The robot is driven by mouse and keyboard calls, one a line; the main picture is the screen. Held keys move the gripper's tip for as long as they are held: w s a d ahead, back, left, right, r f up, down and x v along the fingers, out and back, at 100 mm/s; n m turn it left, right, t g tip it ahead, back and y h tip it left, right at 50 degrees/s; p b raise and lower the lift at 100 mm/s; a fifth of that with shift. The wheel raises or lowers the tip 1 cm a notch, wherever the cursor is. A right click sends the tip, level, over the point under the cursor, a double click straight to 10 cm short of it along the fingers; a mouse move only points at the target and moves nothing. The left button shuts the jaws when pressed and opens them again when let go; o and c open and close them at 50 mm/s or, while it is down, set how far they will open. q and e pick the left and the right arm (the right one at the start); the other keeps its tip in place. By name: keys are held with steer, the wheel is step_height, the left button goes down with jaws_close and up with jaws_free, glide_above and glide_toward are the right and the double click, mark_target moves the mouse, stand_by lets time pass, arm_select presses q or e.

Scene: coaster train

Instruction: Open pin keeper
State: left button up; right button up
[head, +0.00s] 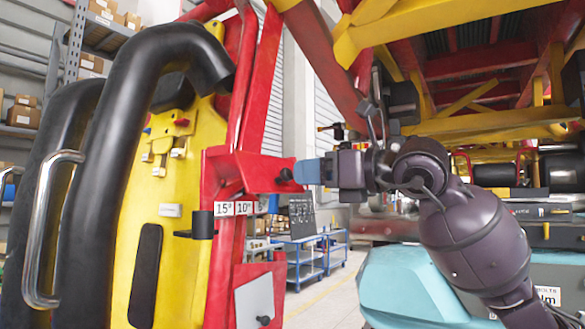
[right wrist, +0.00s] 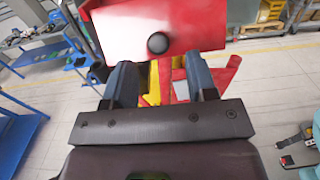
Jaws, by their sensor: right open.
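A red bracket (head: 245,170) with a round black knob (head: 286,175) sticks out from the side of the red and yellow coaster seat frame. It may be the pin keeper; I cannot tell for sure. My right gripper (head: 302,172) points left at the knob, its blue fingertips close to it. In the right wrist view the gripper (right wrist: 160,78) is open and empty. There the black knob (right wrist: 157,43) on the red plate (right wrist: 190,22) shows just beyond the gap between the fingers. Whether the fingers touch the plate is unclear. My left gripper is out of view.
A black padded restraint (head: 110,150) with a metal handle (head: 40,230) fills the left. A grey panel (head: 255,302) with another black knob is below the bracket. Red and yellow beams (head: 480,65) hang over my right arm. A blue cart (head: 305,258) stands behind on open floor.

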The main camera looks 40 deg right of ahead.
mark_target(290, 174)
steer(key=shift+p+x, duration=0.65)
steer(key=shift+x, duration=1.7)
steer(key=shift+c, duration=0.2)
jaws_close()
